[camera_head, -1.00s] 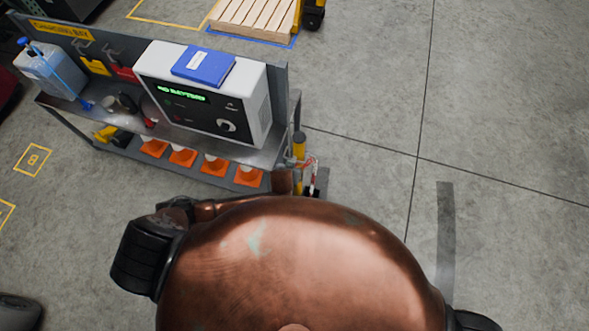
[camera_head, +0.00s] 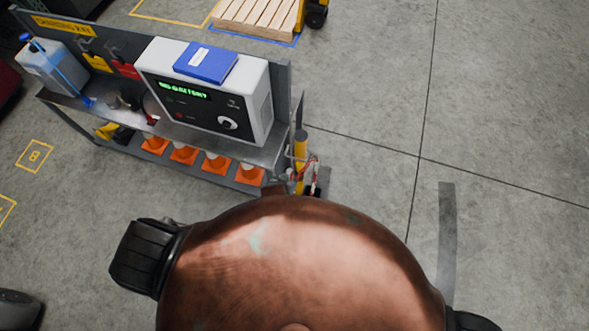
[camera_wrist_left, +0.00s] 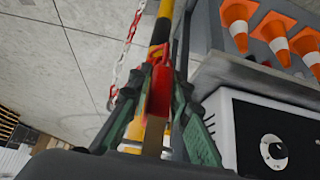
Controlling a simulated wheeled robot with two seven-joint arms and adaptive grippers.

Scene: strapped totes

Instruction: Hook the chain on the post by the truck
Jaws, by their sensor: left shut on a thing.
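My left gripper (camera_wrist_left: 160,90) is shut on a red end piece of the chain (camera_wrist_left: 158,95) in the left wrist view. The red and white chain (camera_wrist_left: 125,60) hangs just left of the fingers. The yellow and black post (camera_wrist_left: 162,28) stands directly behind the red piece; whether they touch I cannot tell. In the head view the post (camera_head: 301,150) is at the right end of the charging bench, with some of the chain (camera_head: 313,175) beside it. My copper body hides the left gripper there. My right gripper is in neither view.
The grey bench (camera_head: 270,150) carries a white battery charger (camera_head: 215,100) with a blue book (camera_head: 206,62) on top. Orange cones (camera_head: 216,162) stand on its lower shelf. A pallet (camera_head: 255,14) lies at the back. The floor to the right is clear.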

